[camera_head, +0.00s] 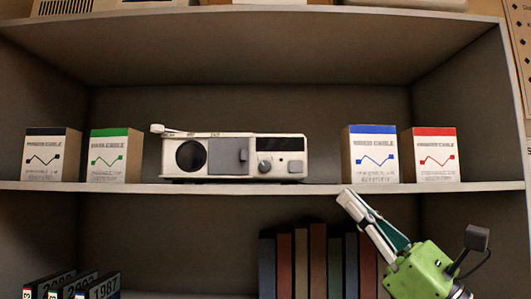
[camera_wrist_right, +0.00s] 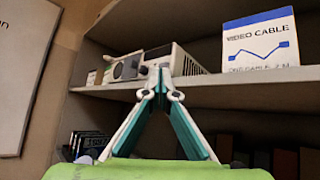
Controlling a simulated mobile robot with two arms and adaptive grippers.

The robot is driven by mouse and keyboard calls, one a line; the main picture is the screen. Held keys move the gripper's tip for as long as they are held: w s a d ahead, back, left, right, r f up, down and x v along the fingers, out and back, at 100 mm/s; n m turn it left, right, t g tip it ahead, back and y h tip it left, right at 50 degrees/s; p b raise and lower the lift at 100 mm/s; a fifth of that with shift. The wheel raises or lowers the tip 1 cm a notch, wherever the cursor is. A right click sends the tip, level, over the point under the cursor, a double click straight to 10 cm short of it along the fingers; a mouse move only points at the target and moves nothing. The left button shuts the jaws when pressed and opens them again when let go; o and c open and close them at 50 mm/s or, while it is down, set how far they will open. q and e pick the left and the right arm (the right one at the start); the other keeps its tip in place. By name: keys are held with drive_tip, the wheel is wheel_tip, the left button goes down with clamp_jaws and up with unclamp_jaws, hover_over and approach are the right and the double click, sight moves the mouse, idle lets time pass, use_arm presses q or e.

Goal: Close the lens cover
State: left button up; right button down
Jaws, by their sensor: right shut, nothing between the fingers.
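A cream device (camera_head: 200,173) stands on the shelf in the head view. Its dark round lens (camera_head: 190,156) shows uncovered at the left of its front. A grey lens cover (camera_head: 222,157) with a raised grip sits just right of the lens. The device also shows in the right wrist view (camera_wrist_right: 185,62), seen from below at an angle. My right gripper (camera_head: 345,195) is shut and empty, below and right of the device, near the shelf's front edge. Its fingertips (camera_wrist_right: 160,94) meet in the right wrist view. My left gripper is not in view.
The shelf board (camera_head: 250,188) has a blue-marked box (camera_head: 370,155) and a red-marked box (camera_head: 431,155) right of the device. A green-marked box (camera_head: 114,156) and a black-marked box (camera_head: 51,156) stand left. Books (camera_head: 318,255) stand below. Free shelf room lies beside the device.

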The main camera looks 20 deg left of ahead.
sight(248, 154)
drive_tip(key=s+a+r+n+g+h, duration=0.1)
drive_tip(key=a+r+n+g+h, duration=0.1)
drive_tip(key=r+n+h, duration=0.45)
drive_tip(key=s+a+r+n+g+h, duration=0.1)
drive_tip(key=a+r+n+h, duration=0.15)
drive_tip(key=n, duration=0.75)
drive_tip(key=shift+m+y, duration=0.25)
drive_tip(key=shift+y, duration=0.15)
drive_tip(key=p+x, duration=0.2)
drive_tip(key=x, duration=0.1)
drive_tip(key=p+x, duration=0.1)
drive_tip(key=x, duration=0.2)
drive_tip(key=p+x, duration=0.2)
drive_tip(key=x, duration=0.1)
drive_tip(key=shift+w+a+r+p, duration=0.2)
drive_tip(key=shift+w+r+p, duration=0.05)
drive_tip(key=shift+r+p, duration=0.1)
drive_tip(key=shift+s+a+f+p, duration=0.1)
drive_tip(key=shift+s+a+p, duration=0.1)
drive_tip(key=shift+a, duration=0.35)
drive_tip(key=shift+s+a+p, duration=0.15)
drive_tip(key=shift+a, duration=0.35)
drive_tip(key=shift+s+a+f, duration=0.1)
drive_tip(key=shift+s+a, duration=0.2)
drive_tip(key=shift+a, duration=0.3)
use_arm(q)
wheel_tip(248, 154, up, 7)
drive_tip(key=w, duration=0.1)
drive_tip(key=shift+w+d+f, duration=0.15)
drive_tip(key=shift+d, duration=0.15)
